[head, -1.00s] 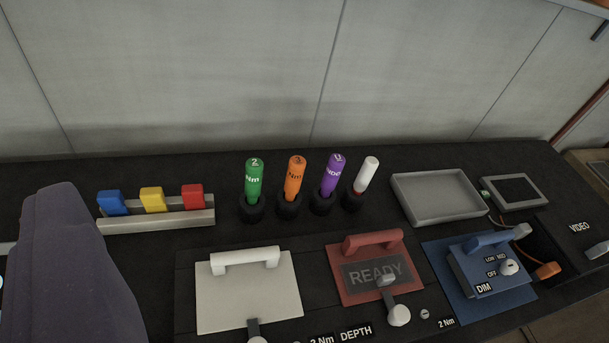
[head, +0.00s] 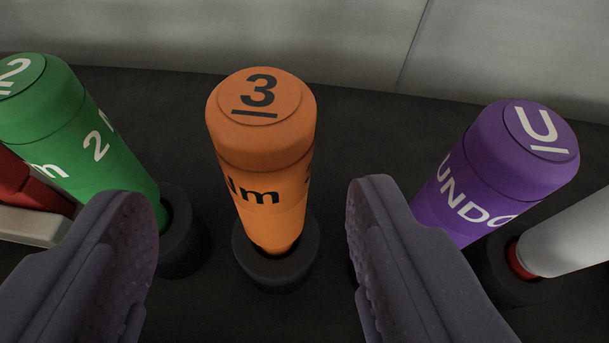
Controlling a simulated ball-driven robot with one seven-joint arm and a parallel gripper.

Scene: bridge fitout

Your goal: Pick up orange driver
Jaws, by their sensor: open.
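The orange driver (head: 265,160) stands upright in a round black holder (head: 276,270) in the middle of the head view. Its top is marked with an underlined 3. My gripper (head: 245,215) is open, with one finger to the left of the orange driver and one to the right. Both fingers are apart from it, with a gap on each side. The lower tip of the driver is hidden inside the holder.
A green driver (head: 75,130) stands close on the left and a purple driver (head: 497,175) on the right, partly behind my right finger. A white driver (head: 575,245) is at the far right. A grey wall (head: 250,35) rises behind.

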